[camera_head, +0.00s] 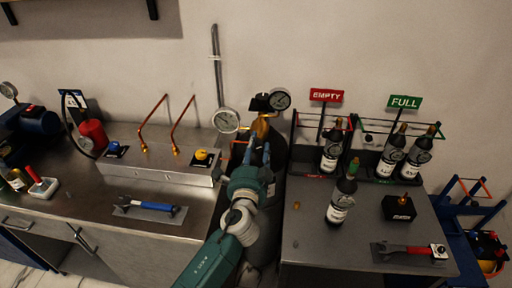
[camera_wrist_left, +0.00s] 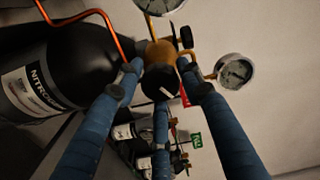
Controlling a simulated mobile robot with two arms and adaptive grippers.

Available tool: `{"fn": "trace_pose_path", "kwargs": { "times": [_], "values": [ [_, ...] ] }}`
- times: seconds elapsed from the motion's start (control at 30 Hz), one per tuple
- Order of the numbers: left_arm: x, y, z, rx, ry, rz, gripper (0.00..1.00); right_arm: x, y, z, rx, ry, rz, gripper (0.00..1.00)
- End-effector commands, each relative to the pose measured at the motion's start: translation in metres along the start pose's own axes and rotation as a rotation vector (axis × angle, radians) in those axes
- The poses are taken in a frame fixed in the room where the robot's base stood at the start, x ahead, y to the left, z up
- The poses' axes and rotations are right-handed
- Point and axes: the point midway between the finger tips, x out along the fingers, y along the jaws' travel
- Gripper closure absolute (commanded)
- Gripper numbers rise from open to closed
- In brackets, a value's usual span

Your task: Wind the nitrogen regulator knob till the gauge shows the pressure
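The nitrogen regulator is a brass body (camera_wrist_left: 160,52) with a black knob (camera_wrist_left: 159,83) facing the left wrist camera. In the head view the brass (camera_head: 261,127) shows above my left gripper (camera_head: 252,152), which hides the knob. In the left wrist view the blue fingers of my left gripper (camera_wrist_left: 161,77) surround the knob, their tips close to it; I cannot tell whether they press on it. Two round gauges, a left one (camera_head: 227,120) and a right one (camera_head: 280,100), flank the regulator. Their readings are too small to tell. My right gripper is out of view.
A dark nitrogen cylinder (camera_wrist_left: 58,75) stands under the regulator, between two benches. The left bench (camera_head: 85,205) carries a metal box and a blue-handled tool (camera_head: 150,207). The right bench (camera_head: 315,250) carries several bottles, with EMPTY (camera_head: 326,96) and FULL (camera_head: 404,102) signs behind.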

Motion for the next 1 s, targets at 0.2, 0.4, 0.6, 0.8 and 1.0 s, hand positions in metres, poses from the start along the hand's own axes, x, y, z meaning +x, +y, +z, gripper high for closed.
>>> {"fn": "trace_pose_path", "kwargs": {
  "times": [0.2, 0.4, 0.6, 0.8, 1.0],
  "values": [
    [0.000, 0.000, 0.000, 0.000, 0.000, 0.000, 0.48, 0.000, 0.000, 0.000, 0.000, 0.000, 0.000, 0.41],
    [-0.004, 0.001, 0.000, -0.001, 0.000, 0.001, 0.48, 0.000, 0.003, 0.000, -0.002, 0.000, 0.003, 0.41],
    [-0.036, 0.002, 0.001, -0.003, 0.000, 0.003, 0.48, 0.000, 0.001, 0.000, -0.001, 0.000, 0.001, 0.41],
    [-0.080, 0.002, 0.001, -0.003, 0.000, 0.004, 0.48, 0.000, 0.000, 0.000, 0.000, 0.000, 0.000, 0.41],
    [-0.110, 0.002, 0.000, -0.002, 0.000, 0.003, 0.48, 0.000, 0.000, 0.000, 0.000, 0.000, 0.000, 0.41]
  ]
}}
